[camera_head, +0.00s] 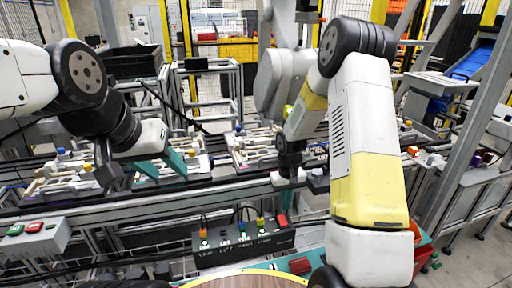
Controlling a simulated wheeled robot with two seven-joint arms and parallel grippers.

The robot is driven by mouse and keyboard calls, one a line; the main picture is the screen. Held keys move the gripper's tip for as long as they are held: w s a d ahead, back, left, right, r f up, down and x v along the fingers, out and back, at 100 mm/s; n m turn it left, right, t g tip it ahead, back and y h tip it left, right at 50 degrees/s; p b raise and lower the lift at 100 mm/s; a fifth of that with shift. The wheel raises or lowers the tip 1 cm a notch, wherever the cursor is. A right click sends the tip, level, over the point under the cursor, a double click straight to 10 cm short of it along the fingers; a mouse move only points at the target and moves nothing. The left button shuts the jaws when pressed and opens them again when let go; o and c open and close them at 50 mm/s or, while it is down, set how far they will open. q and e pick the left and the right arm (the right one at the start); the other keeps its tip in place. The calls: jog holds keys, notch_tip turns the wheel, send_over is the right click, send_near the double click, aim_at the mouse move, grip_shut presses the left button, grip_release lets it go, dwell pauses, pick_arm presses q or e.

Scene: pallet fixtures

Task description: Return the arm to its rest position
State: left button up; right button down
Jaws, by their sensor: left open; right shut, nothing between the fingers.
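My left arm comes in from the left edge. My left gripper (163,166) has teal fingers spread apart and empty, over the pallet fixtures on the conveyor. My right arm rises from the bottom right, bends at a high elbow and reaches down to the left. My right gripper (288,192) points down at the conveyor's front edge, shut with nothing seen in it. Its fingertips are small and partly hidden.
Pallet fixtures (62,176) with pale parts stand along the conveyor rail (232,188). A control box with coloured buttons (243,244) is in front, and a grey button box (33,236) is at left. A red bin (422,248) is partly behind my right arm.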

notch_tip(320, 180, up, 12)
jog(key=s+t, duration=0.2)
jog(key=s+a+r+m+t+y, duration=0.1)
jog(key=s+r+t, duration=0.3)
jog(key=s+r, duration=1.5)
jog(key=shift+s+a+r+m+y, duration=0.35)
jog(key=shift+s+y, duration=0.25)
jog(key=shift+s, duration=0.25)
jog(key=shift+d, duration=0.1)
